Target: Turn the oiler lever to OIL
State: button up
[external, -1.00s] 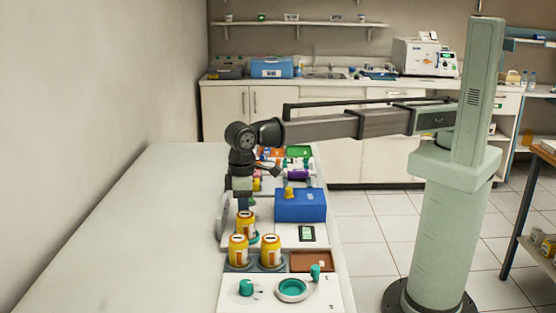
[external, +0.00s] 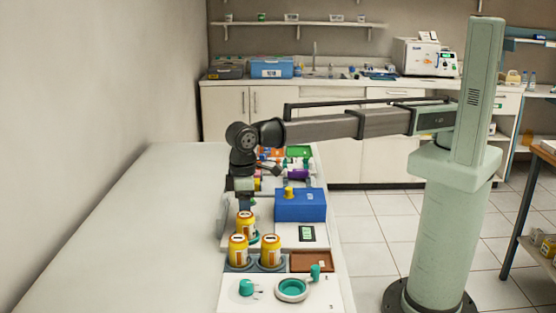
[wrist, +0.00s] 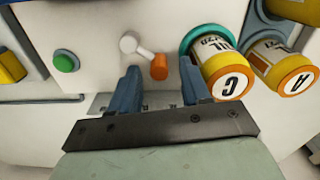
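The oiler lever shows in the wrist view as a short white arm on a round white pivot (wrist: 128,43), ending in an orange knob (wrist: 159,67). The lever points down and to the right from its pivot. My gripper (wrist: 160,82) is open, with its two blue-grey fingers apart. The orange knob lies between the fingertips in this view, with a visible gap on each side. I cannot tell whether the fingers are down at the knob's height. No OIL marking for the lever is readable. In the external view my gripper (external: 245,200) hides the lever.
A yellow bottle marked C (wrist: 222,72) stands in a teal ring close to my right finger. Another bottle, marked A (wrist: 285,65), is beyond it. A green button (wrist: 66,61) lies left. A blue box (external: 300,206) stands right of my gripper in the external view.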

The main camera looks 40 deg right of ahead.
notch_tip(320, 180, up, 14)
dwell(0.8)
jog(key=shift+f, duration=0.1)
dwell(0.3)
